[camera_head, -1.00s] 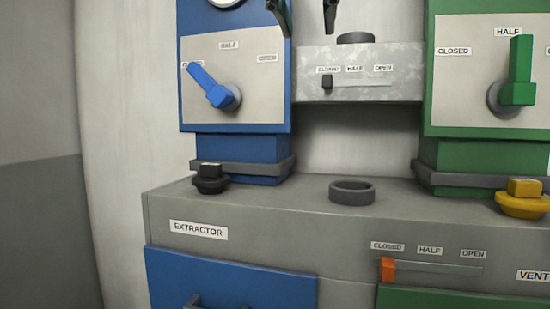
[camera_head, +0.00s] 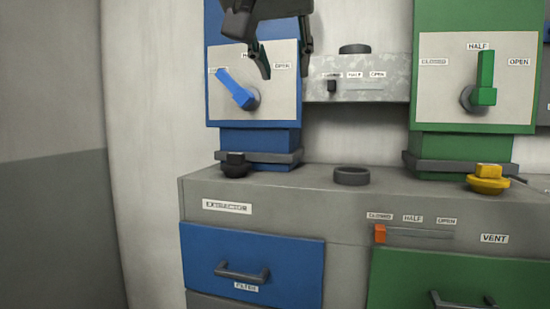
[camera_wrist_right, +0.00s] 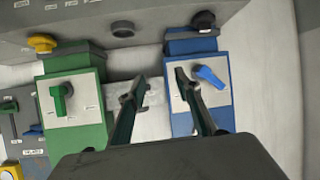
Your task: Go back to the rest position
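My right gripper (camera_head: 285,70) hangs into the top of the head view, in front of the blue panel, with its two fingers apart and nothing between them. Its open fingers also show in the right wrist view (camera_wrist_right: 160,88), clear of the panels. The blue lever (camera_head: 236,90) on the blue panel tilts up and left, toward its left label. The green lever (camera_head: 484,80) points up at HALF. The dark slider (camera_head: 332,87) on the grey box and the orange slider (camera_head: 380,233) both sit at the left, CLOSED end. My left gripper does not show.
A black knob (camera_head: 236,168), a grey ring (camera_head: 351,176) and a yellow knob (camera_head: 487,181) stand on the counter (camera_head: 300,188). Below are a blue drawer (camera_head: 300,260) and a green drawer (camera_head: 400,275), both with handles. Open space lies before the left wall.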

